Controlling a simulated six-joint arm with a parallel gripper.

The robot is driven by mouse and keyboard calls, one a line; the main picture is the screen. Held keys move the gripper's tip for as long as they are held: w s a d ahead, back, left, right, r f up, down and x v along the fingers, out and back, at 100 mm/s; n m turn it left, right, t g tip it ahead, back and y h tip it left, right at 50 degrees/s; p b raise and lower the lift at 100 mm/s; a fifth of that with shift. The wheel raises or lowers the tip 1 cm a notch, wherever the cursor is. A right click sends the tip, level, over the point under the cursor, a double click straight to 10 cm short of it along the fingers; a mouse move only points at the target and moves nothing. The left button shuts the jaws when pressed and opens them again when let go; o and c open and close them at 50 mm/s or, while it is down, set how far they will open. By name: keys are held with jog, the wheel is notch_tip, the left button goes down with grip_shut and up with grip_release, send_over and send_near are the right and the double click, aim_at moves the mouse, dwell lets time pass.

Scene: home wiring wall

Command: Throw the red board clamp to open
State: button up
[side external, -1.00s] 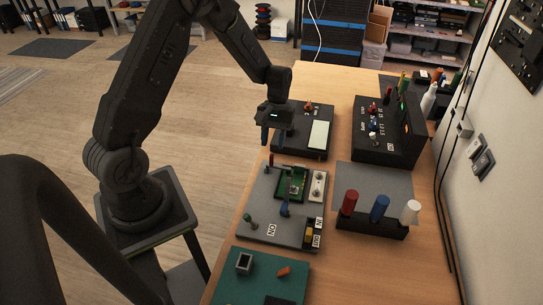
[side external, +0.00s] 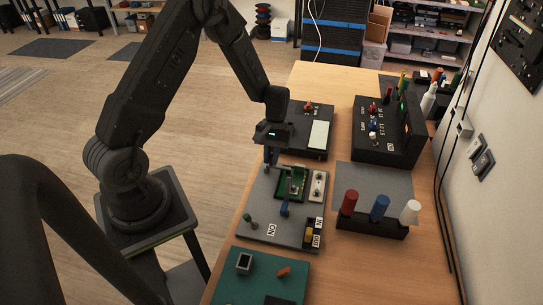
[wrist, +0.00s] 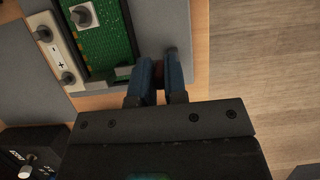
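The grey fixture plate (side external: 262,222) lies on the table and bears a green circuit board (side external: 284,192). The red board clamp is mostly hidden by my gripper in the side view. In the wrist view a small dark red piece of the clamp (wrist: 157,71) shows between my fingers, beside the green board (wrist: 112,45). My gripper (side external: 270,160) points down at the plate's far left corner. Its two blue fingers (wrist: 155,82) stand on either side of the red piece with a narrow gap. Whether they press on it is unclear.
A blue lever (side external: 285,209) and a green-topped lever (side external: 250,221) stand on the same plate. A black box with a pale panel (side external: 319,134) is behind. A rack with red, blue and white handles (side external: 372,226) stands right. A green mat (side external: 262,280) lies in front.

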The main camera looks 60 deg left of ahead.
grip_shut()
jog(key=shift+s+a+m+t+h, duration=0.15)
jog(key=shift+s+a+t+h, duration=0.1)
jog(key=shift+t+h, duration=0.3)
jog(key=shift+s+a+m+t+h, duration=0.15)
jog(key=shift+s+a+t+h, duration=0.1)
jog(key=shift+t+h, duration=0.25)
jog(key=t+h, duration=0.1)
jog(key=s+a+t+h, duration=0.1)
jog(key=h, duration=0.1)
jog(key=shift+f+m, duration=0.1)
jog(key=shift+m, duration=0.2)
jog(key=shift+s+a+f+m+t+h, duration=0.15)
jog(key=shift+s+a+m+t+h, duration=0.05)
jog(key=shift+t+h, duration=0.45)
jog(key=shift+s+a+f+m+t+h, duration=0.15)
jog(key=shift+m+t+h, duration=0.05)
jog(key=shift+t+h, duration=0.35)
jog(key=shift+s+a+f+m+t+h, duration=0.2)
jog(key=shift+m+t+h, duration=0.1)
jog(key=shift+t+h, duration=0.25)
jog(key=shift+s+a+f+m+t+h, duration=0.1)
jog(key=shift+f+m+t+h, duration=0.15)
jog(key=shift+h, duration=0.45)
